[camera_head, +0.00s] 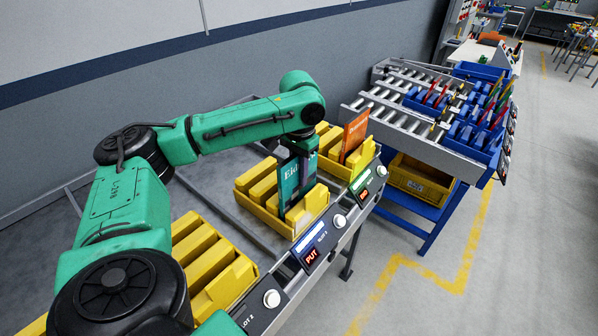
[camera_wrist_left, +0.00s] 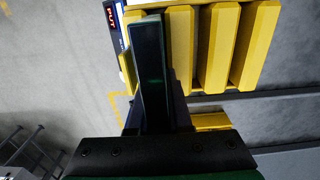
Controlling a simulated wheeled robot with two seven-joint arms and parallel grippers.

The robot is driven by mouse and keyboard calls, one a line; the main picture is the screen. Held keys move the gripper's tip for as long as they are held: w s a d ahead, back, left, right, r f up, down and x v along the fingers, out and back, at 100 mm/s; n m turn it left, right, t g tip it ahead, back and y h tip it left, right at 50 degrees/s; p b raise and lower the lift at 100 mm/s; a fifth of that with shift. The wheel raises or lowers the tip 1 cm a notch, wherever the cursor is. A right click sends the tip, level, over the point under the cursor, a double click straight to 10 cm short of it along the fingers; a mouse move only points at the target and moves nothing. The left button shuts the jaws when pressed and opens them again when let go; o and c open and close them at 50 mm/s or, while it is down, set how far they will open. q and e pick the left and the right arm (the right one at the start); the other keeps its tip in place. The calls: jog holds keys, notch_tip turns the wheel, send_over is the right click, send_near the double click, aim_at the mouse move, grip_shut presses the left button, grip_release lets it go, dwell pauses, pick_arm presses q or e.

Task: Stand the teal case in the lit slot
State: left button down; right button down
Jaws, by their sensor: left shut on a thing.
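The teal case (camera_head: 289,182), with pale lettering on its face, is upright in my left gripper (camera_head: 302,148). The gripper is shut on its upper part. The case's lower end is at the yellow slotted rack (camera_head: 313,224) marked by a display (camera_head: 311,256) lit with red "PUT". Whether its bottom rests in a slot, I cannot tell. In the left wrist view the case (camera_wrist_left: 151,75) shows edge-on, with yellow dividers (camera_wrist_left: 216,50) to its right and a sliver of yellow to its left. My right gripper is out of view.
An orange case (camera_head: 355,132) stands in the neighbouring yellow rack, whose display (camera_head: 363,193) also glows red. Another yellow rack (camera_head: 207,257) lies nearer, by my arm. A roller conveyor (camera_head: 400,115) with blue bins stands beyond. The grey floor at right is clear.

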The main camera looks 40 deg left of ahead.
pick_arm(q)
jog(key=shift+f+b, duration=0.3)
jog(key=shift+f, duration=0.75)
jog(key=c, duration=0.8)
grip_release()
jog(key=shift+o, duration=0.5)
jog(key=o, duration=0.3)
jog(key=shift+o, duration=0.2)
